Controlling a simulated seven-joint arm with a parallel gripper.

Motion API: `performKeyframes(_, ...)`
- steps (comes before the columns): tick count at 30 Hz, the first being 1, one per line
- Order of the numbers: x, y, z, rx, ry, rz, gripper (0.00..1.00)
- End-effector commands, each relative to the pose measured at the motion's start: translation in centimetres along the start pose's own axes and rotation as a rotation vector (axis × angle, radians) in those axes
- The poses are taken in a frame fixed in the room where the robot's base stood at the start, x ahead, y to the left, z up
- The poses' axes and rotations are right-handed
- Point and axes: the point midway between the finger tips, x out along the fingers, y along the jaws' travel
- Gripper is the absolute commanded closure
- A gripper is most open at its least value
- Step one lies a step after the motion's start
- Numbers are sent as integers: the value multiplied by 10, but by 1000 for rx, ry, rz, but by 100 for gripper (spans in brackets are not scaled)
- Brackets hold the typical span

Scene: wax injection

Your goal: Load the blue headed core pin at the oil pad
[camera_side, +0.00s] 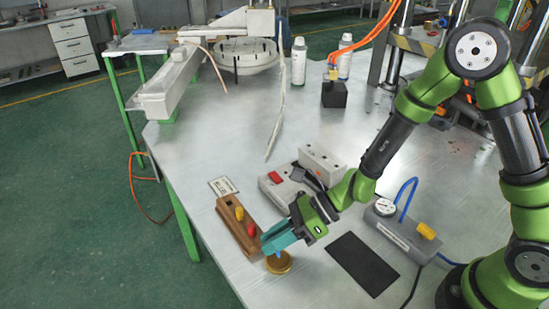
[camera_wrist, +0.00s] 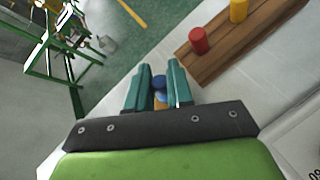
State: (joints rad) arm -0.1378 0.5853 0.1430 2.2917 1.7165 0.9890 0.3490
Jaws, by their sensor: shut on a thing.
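My gripper (camera_side: 272,242) has teal fingers and is low over a round brass dish (camera_side: 279,263), which looks like the oil pad, near the table's front edge. In the wrist view, the fingers (camera_wrist: 159,76) are shut on the blue headed core pin (camera_wrist: 158,82), whose blue head shows between them. In the side view the fingers mostly hide the pin; I cannot tell whether its lower end touches the pad. A wooden rack (camera_side: 228,217) beside the gripper holds a yellow headed pin (camera_side: 239,213) and a red headed pin (camera_side: 251,230).
A black mat (camera_side: 362,264) lies right of the pad, with a gauge box (camera_side: 401,234) beyond it. A grey box with a red switch (camera_side: 286,188) and a white box (camera_side: 322,165) stand behind the gripper. A label card (camera_side: 223,186) lies behind the rack.

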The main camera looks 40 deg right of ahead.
Motion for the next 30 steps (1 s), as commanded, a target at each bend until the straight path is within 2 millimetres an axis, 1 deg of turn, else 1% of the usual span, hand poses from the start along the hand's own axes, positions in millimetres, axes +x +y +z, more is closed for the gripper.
performKeyframes(30, 5, -3, -8, 0, 0, 0, 100)
